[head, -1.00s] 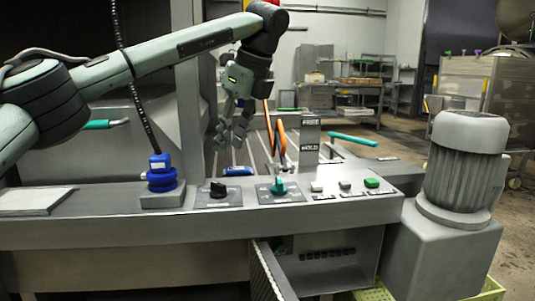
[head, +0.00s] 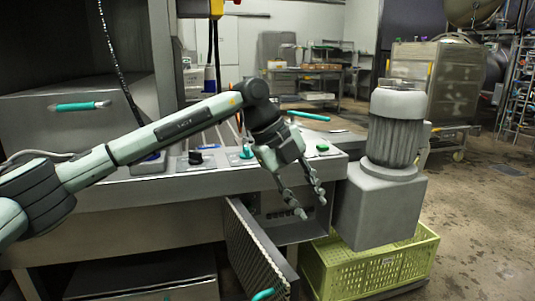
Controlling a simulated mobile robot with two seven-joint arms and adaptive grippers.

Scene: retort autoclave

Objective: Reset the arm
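My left arm comes in from the left and reaches across the front of the grey control panel (head: 235,176). My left gripper (head: 311,204) points down and right, its two fingers apart with nothing between them. It is in front of the open compartment (head: 300,228) below the panel. On the panel, a black knob (head: 195,157) and a teal knob (head: 247,152) show behind the arm, and a green button (head: 322,147) is at the right end. My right gripper does not show.
An open perforated door (head: 256,255) hangs from the compartment, close below my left gripper. A grey motor (head: 395,125) stands to the right, above a yellow-green crate (head: 385,268). The floor at the far right is clear.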

